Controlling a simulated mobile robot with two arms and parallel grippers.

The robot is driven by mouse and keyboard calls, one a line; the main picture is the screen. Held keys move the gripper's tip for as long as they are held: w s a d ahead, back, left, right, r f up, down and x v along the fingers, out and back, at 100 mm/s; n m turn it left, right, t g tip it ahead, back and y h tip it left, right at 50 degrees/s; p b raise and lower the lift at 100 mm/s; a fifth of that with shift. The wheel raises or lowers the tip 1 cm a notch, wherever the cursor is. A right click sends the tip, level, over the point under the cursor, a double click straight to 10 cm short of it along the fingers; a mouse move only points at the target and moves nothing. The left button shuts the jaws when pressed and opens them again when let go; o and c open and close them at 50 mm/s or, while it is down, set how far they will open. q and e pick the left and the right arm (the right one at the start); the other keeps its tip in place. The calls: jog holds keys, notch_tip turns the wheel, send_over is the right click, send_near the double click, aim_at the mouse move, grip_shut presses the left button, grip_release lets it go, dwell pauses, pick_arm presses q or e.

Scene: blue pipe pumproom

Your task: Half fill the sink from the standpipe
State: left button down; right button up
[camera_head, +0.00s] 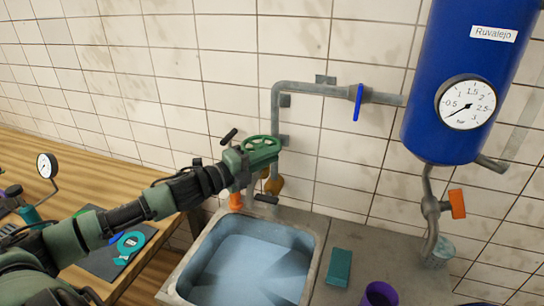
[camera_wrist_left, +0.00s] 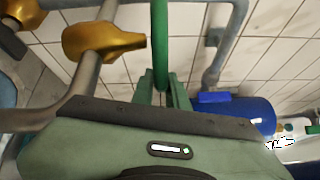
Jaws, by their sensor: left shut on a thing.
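The sink (camera_head: 314,250) is a grey basin at bottom centre, with pale blue water (camera_head: 245,270) in it; its exact level is hard to read. The standpipe (camera_head: 276,110) runs down the wall behind it. A green handwheel (camera_head: 262,143) sits on the pipework above the sink's back edge. My left gripper (camera_head: 244,160) is shut on the handwheel's rim. In the left wrist view, the green rim (camera_wrist_left: 160,45) runs between the fingers (camera_wrist_left: 164,95). A brass fitting (camera_head: 275,185) is below the wheel and also shows in the wrist view (camera_wrist_left: 100,42). My right gripper is not in view.
A blue tank (camera_head: 450,80) with a pressure gauge (camera_head: 467,102) hangs at right. A blue lever (camera_head: 358,102) stands across the horizontal pipe. An orange-handled valve (camera_head: 457,204) is below the tank. A teal block (camera_head: 339,267) and purple cup (camera_head: 380,294) are right of the sink. A wooden bench (camera_head: 100,180) is left.

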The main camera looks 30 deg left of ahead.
pick_arm(q)
jog(key=shift+s+a+m+g+h+b, duration=0.2)
jog(key=shift+m+g+h+b, duration=0.3)
jog(key=shift+m+h, duration=0.35)
jog(key=shift+s+a+m+g+h+b, duration=0.2)
jog(key=shift+m+g+h+b, duration=0.3)
jog(key=shift+h, duration=0.55)
jog(key=shift+r, duration=0.1)
jog(key=c, duration=1.4)
grip_release()
jog(key=shift+c, duration=0.2)
